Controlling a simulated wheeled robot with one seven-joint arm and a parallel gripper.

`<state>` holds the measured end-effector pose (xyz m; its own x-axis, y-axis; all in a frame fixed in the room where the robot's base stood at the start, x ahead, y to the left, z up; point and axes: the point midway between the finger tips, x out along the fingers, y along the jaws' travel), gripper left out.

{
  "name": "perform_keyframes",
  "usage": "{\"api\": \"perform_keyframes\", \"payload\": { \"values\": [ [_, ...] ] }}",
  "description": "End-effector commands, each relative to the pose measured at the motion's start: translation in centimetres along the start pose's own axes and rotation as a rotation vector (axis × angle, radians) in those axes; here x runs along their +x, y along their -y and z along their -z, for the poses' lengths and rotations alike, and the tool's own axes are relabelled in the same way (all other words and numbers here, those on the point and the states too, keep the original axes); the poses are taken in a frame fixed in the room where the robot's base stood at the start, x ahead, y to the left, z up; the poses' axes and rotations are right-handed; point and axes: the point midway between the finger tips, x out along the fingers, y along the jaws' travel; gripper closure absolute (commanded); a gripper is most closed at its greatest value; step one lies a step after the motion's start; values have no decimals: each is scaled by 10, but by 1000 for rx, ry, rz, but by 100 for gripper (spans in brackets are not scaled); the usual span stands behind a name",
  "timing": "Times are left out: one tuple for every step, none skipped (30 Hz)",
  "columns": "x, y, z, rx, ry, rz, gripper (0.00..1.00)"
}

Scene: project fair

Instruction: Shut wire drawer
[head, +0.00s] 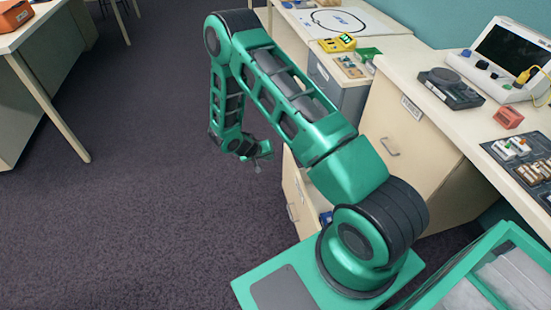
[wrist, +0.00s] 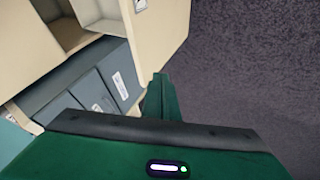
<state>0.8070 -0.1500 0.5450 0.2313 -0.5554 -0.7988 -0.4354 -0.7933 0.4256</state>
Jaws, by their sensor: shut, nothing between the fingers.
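The wire drawer cannot be picked out for sure, as the labels are too small to read. A beige drawer (head: 291,196) with a metal handle stands out low beside my arm in the head view, partly hidden by the arm. A grey front (head: 322,72) with a pale label is above it. The wrist view shows grey fronts (wrist: 92,92) with a white label and a beige compartment above. My gripper (head: 263,153) is shut and empty, over the floor left of the drawers. In the wrist view its dark green fingers (wrist: 161,98) show beside the beige furniture.
A beige cabinet (head: 393,123) with a label and handle stands right of my arm. The counter (head: 440,110) holds a screen device (head: 505,62) and a black device (head: 451,88). A table (head: 30,25) is at far left. The carpet (head: 130,190) between is clear.

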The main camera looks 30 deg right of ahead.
Motion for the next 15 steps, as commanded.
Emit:
{"api": "perform_keyframes", "payload": {
  "values": [
    [7, -1, 0, 2, 1, -1, 100],
    [12, -1, 0, 2, 1, -1, 100],
    [18, -1, -1, 1, 2, -2, 100],
    [24, -1, -1, 1, 2, -2, 100],
    [29, -1, 0, 2, 3, -2, 100],
    [37, -2, -1, 3, 3, -2, 100],
    [42, -2, -1, 2, 3, -2, 100],
    [48, -1, 0, 2, 2, -2, 100],
    [56, -1, 0, 2, 2, -2, 100],
    [61, -2, 0, 3, 2, -2, 100],
    [67, -2, 0, 3, 3, -2, 100],
    [74, -2, -1, 2, 3, -2, 100],
    [80, -2, 0, 2, 2, -2, 100],
    [85, -1, 0, 2, 2, -2, 100],
    [92, -2, -1, 3, 2, -2, 100]
  ]
}}
